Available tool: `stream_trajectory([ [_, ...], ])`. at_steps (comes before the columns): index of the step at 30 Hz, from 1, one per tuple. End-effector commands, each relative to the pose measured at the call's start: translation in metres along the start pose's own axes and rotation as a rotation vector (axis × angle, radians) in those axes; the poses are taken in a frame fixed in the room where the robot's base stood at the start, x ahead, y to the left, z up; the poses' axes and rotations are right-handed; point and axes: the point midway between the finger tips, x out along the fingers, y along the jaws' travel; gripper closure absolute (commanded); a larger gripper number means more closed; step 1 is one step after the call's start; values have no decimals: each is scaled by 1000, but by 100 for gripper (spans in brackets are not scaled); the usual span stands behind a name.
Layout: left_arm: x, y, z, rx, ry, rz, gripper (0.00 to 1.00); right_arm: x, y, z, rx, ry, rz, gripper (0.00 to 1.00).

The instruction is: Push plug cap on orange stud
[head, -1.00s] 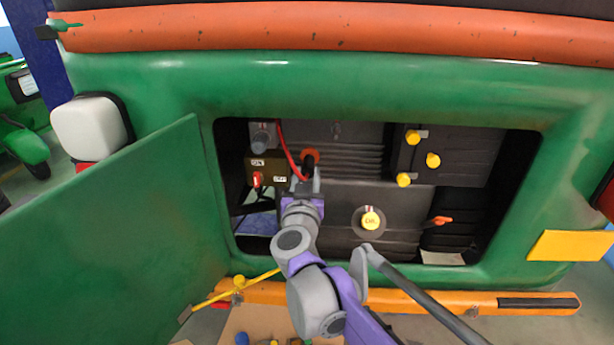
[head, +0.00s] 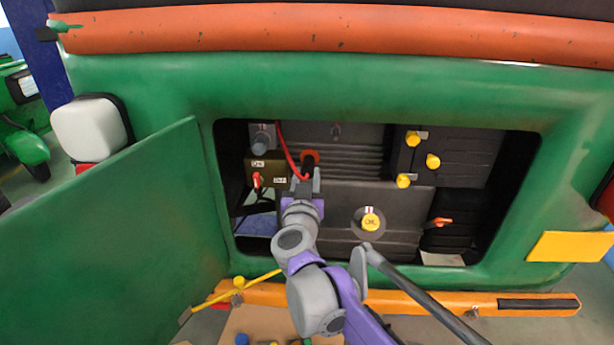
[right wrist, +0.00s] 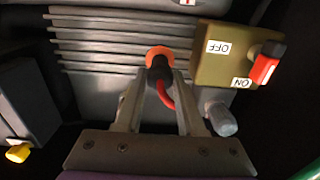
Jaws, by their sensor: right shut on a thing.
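The black plug cap (head: 308,168) has a red wire and sits against the orange stud (head: 311,156) inside the open compartment. My right gripper (head: 305,184) is at the cap, with one finger on each side of it. In the right wrist view the cap (right wrist: 160,74) lies between the fingertips of the same gripper (right wrist: 160,84), and the orange stud (right wrist: 158,52) shows as a ring just beyond it. The cap and the stud look in line. How far the cap covers the stud I cannot tell. My left gripper is not in view.
A brown switch box (head: 267,172) with a red switch (head: 257,180) stands left of the stud. A grey knob (head: 260,144) is above it. Yellow caps (head: 433,160) and a yellow oil cap (head: 370,222) are to the right. The green door (head: 120,240) stands open at left.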

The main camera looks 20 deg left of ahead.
Motion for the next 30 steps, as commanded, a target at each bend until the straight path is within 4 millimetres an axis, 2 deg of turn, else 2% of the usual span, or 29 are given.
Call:
stream_trajectory([
  [26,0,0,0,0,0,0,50,5,0,0,0,0,0,100],
  [27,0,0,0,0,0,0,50,5,0,0,0,0,0,58],
  [30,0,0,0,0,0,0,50,5,0,0,0,0,0,40],
])
